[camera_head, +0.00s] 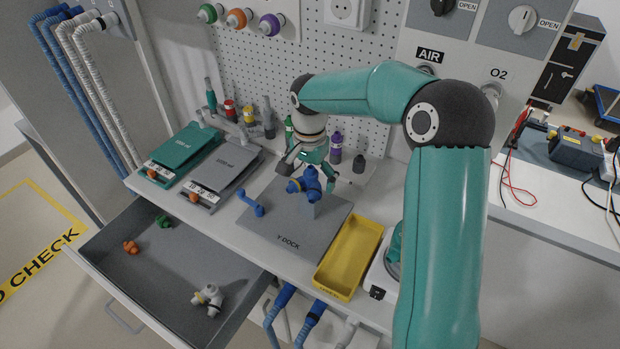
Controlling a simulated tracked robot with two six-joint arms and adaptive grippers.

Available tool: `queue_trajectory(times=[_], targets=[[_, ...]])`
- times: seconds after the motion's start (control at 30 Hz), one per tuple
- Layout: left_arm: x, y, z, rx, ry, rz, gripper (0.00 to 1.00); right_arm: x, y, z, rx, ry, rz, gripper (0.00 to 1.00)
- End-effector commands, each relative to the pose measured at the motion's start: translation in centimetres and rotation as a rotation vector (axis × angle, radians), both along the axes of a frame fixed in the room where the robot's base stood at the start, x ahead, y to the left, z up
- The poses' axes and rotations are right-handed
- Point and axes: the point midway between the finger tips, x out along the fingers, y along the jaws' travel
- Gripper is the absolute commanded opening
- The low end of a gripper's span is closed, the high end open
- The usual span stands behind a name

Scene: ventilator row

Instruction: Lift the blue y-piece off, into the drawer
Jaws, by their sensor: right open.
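The blue y-piece (312,184) stands raised on the grey Y DOCK plate (290,243), near the plate's back right part. My right gripper (304,165) is open and points down right at the y-piece, with its fingers close around or just above it; I cannot tell if they touch. My right arm reaches in from the lower right and bends over the bench. The drawer (175,277) is pulled out at the lower left, with a wide bare floor. My left gripper is out of view.
In the drawer lie an orange piece (131,247), a green piece (163,221) and a white piece (208,298). A blue elbow-like piece (251,205) lies at the plate's left. A yellow tray (349,258) stands right of the plate. Green (180,149) and grey (222,172) scales stand left.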

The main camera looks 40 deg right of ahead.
Motion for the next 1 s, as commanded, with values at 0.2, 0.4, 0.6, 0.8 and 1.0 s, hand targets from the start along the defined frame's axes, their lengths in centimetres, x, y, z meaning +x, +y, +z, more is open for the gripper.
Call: queue_trajectory(times=[0.2,0.4,0.6,0.8,1.0], targets=[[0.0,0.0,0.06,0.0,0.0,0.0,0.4,-0.05,-0.02,-0.66,0.0,0.0,-0.001,1.0],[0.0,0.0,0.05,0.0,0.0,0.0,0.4,-0.05,-0.02,-0.65,0.0,0.0,-0.001,0.97],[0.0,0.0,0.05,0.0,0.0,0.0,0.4,-0.05,-0.02,-0.63,0.0,0.0,-0.001,0.63],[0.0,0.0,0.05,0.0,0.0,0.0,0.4,-0.03,-0.02,-0.62,0.0,0.0,-0.001,0.65],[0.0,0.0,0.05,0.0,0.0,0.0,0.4,-0.01,0.0,-0.62,0.0,-0.001,-0.001,0.32]])
